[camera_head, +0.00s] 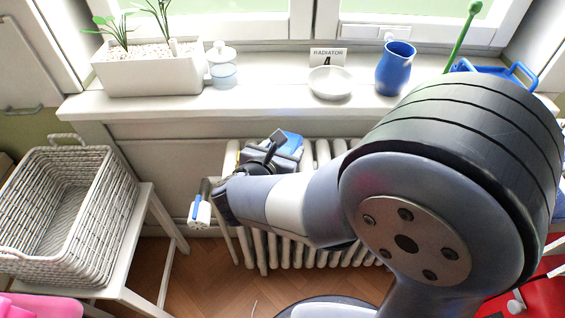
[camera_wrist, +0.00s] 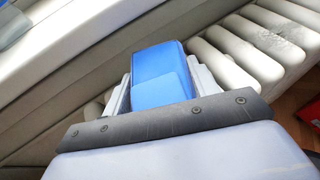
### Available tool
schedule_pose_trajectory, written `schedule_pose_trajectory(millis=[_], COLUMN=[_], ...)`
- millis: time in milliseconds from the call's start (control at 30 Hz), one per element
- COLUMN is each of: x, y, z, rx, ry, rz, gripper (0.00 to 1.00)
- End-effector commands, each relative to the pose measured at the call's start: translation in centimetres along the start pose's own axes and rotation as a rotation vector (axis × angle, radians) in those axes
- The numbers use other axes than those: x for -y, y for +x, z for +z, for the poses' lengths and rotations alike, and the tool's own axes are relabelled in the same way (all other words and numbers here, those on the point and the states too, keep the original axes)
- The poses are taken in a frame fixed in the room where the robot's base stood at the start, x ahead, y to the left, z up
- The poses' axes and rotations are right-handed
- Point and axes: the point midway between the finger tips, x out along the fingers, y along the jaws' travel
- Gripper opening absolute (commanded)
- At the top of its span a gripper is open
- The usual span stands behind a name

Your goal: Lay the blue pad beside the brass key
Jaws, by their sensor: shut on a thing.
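The blue pad (camera_wrist: 158,75) sits between the two fingers of my gripper (camera_wrist: 160,84) in the wrist view, and the fingers are shut on it. In the head view, a small part of the blue pad (camera_head: 292,139) shows beyond my gripper (camera_head: 285,147), just in front of the sill and over the radiator. My arm covers much of the view there. I cannot make out a brass key in either view.
The white sill (camera_head: 270,103) holds a planter (camera_head: 150,77), a lidded jar (camera_head: 222,72), a white dish (camera_head: 331,84) below a "RADIATOR" sign (camera_head: 328,57) and a blue vase (camera_head: 396,68). A wicker basket (camera_head: 112,215) stands left. The radiator (camera_wrist: 245,50) lies below the sill.

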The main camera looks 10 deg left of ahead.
Motion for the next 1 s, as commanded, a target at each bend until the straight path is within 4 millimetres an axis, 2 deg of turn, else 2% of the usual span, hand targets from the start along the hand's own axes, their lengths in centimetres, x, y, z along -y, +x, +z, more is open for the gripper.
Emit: schedule_pose_trajectory(millis=[233,633,667,900,1000], x=[0.0,0.0,0.0,0.0,0.0], y=[1.3,1.6,1.5,1.5,1.5], z=[-3.2,-3.7,-3.7,-3.6,-3.6], rx=[-0.001,0.0,0.0,0.0,0.0], ry=[-0.002,-0.001,0.0,0.0,0.0], rz=[0.0,0.001,0.001,0.0,0.0], gripper=[0.34,0.34,0.57,0.76,0.78])
